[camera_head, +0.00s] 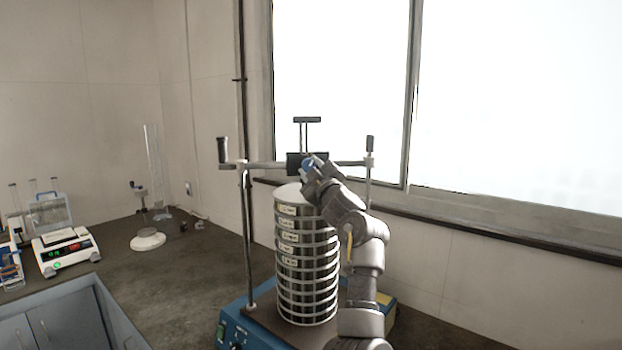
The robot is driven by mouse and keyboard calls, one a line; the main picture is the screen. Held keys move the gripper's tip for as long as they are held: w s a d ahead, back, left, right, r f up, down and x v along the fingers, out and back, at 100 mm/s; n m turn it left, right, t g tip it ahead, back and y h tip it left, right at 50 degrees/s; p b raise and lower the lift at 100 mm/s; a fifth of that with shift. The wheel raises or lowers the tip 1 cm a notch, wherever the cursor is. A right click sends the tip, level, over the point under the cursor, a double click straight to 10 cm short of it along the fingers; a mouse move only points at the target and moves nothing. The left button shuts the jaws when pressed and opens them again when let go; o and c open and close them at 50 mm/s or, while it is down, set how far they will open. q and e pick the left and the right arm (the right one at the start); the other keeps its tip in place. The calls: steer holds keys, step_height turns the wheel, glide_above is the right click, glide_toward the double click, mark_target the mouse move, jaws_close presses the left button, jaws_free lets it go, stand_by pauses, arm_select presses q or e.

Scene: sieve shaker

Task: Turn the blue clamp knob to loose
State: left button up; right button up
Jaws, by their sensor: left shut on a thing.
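The sieve shaker has a blue base (234,328) and a tall stack of metal sieves (307,265) on it. A clamp crossbar (262,165) spans above the stack between two upright rods. A dark clamp block (293,160) sits at the middle of the crossbar. The blue clamp knob (308,162) shows in front of this block, mostly hidden by my left gripper. My left gripper (311,170) is shut on the blue knob, with its arm rising from below in front of the stack's right side. My right gripper is not in view.
A balance (66,250) stands on the bench at the left. A glass cylinder (154,165) and a stand with a white base (147,240) are further back. The bench between them and the shaker is mostly clear. A window is behind.

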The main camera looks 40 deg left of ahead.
arm_select(q)
steer(key=n+g, duration=0.1)
steer(key=n, duration=0.1)
steer(key=n+b, duration=0.1)
steer(key=n, duration=0.1)
steer(key=shift+w+d+g, duration=0.1)
steer(key=shift+d+g, duration=0.05)
steer(key=shift+g, duration=0.25)
steer(key=shift+r+n+g+h+b, duration=0.1)
steer(key=shift+n+g+h+b, duration=0.2)
steer(key=shift+n, duration=0.65)
steer(key=shift+r+n+g+h+b, duration=0.1)
steer(key=shift+n+g+h+b, duration=0.15)
steer(key=shift+n, duration=0.7)
steer(key=o, duration=1)
